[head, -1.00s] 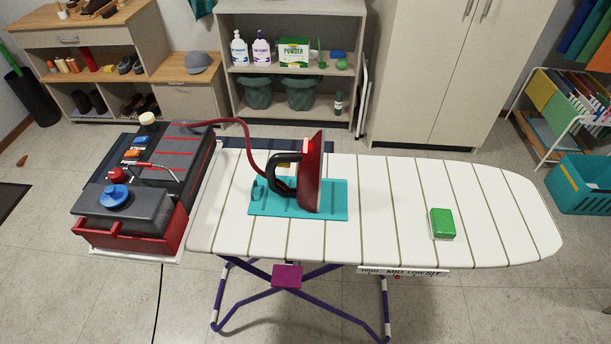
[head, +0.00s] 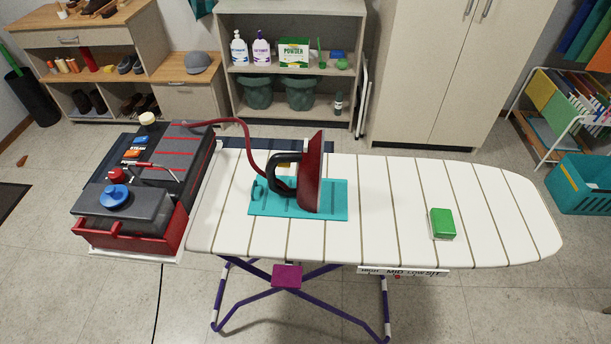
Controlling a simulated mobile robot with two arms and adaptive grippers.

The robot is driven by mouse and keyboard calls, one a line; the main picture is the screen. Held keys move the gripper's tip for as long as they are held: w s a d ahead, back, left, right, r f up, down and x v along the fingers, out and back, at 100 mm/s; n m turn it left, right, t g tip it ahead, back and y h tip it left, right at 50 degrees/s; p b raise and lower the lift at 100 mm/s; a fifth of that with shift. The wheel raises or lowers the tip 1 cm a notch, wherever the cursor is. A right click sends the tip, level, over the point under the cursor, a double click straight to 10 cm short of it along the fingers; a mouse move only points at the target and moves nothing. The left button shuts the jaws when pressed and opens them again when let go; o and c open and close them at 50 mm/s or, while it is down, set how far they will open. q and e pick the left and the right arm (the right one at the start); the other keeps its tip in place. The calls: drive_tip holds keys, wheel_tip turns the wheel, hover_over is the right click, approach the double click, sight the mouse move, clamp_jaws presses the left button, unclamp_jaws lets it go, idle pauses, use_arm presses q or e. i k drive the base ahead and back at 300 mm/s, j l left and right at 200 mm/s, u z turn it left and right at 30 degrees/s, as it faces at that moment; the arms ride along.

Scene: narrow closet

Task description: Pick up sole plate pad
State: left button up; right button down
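A small green block-shaped pad (head: 442,223) lies flat on the right part of the striped white ironing board (head: 395,190). A red and black iron (head: 310,172) stands upright on its heel on a flat teal mat (head: 335,200), left of the middle of the board. I cannot tell for sure which item is the sole plate pad; the green block looks the likeliest. Neither of my grippers is in view.
A red and black steam station (head: 130,222) stands at the board's left end, joined to the iron by a red hose (head: 245,140). The board around the green block is clear. A shelf (head: 290,80), a cabinet (head: 430,80) and a teal crate (head: 580,186) stand beyond.

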sight(441, 221)
drive_tip(key=z, duration=1.15)
